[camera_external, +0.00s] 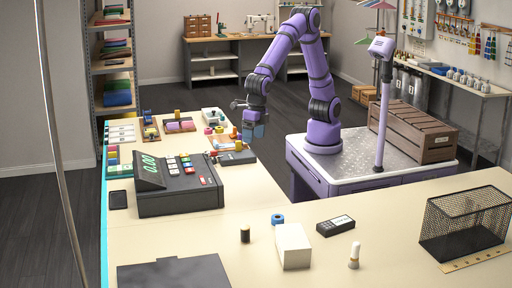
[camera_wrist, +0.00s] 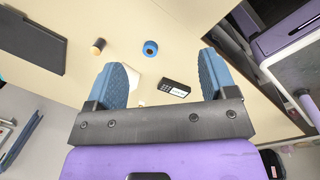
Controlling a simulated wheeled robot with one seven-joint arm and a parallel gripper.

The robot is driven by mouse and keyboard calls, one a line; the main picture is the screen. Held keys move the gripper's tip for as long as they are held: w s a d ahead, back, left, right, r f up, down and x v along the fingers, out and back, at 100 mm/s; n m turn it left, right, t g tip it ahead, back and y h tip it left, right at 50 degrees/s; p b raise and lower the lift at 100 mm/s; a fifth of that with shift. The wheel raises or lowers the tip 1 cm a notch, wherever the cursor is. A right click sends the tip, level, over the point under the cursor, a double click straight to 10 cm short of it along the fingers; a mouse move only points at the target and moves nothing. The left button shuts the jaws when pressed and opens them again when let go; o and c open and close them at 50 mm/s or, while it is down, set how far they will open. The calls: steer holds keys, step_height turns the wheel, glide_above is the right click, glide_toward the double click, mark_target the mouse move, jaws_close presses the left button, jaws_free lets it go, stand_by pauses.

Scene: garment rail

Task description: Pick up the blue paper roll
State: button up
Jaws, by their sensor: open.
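The blue paper roll (camera_external: 277,219) is a small blue ring with a dark centre, on the cream table behind the white box. It also shows in the wrist view (camera_wrist: 150,48), up and ahead between the fingers. My gripper (camera_external: 254,131) is in the air over the far part of the table, well away from the roll and near the small goods there. In the wrist view its two blue fingers (camera_wrist: 161,60) are spread apart, with nothing held between them.
Near the roll are a white box (camera_external: 293,248), a dark cylinder (camera_external: 245,235), a black labelled device (camera_external: 335,225) and a white peg-like piece (camera_external: 354,256). A cash register (camera_external: 178,190) stands left, a mesh basket (camera_external: 465,228) right. A dark panel (camera_external: 173,274) lies in front.

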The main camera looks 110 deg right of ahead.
mark_target(277, 217)
steer(key=s+a+f+n, duration=0.1)
steer(key=a+f+n, duration=0.2)
steer(key=a+f, duration=0.2)
steer(key=s+a+f+n, duration=0.1)
steer(key=a+f+n, duration=0.2)
steer(key=a+f, duration=0.2)
steer(key=s+a+f+n+g, duration=0.1)
steer(key=a+f+n, duration=0.1)
steer(key=a+f, duration=0.3)
steer(key=shift+s+a+f+n+h, duration=0.3)
steer(key=shift+s+a+f+n, duration=0.1)
steer(key=shift+a, duration=0.15)
step_height(277, 217, down, 10)
steer(key=shift+a+r, duration=0.15)
steer(key=shift+r, duration=0.05)
steer(key=c, duration=1)
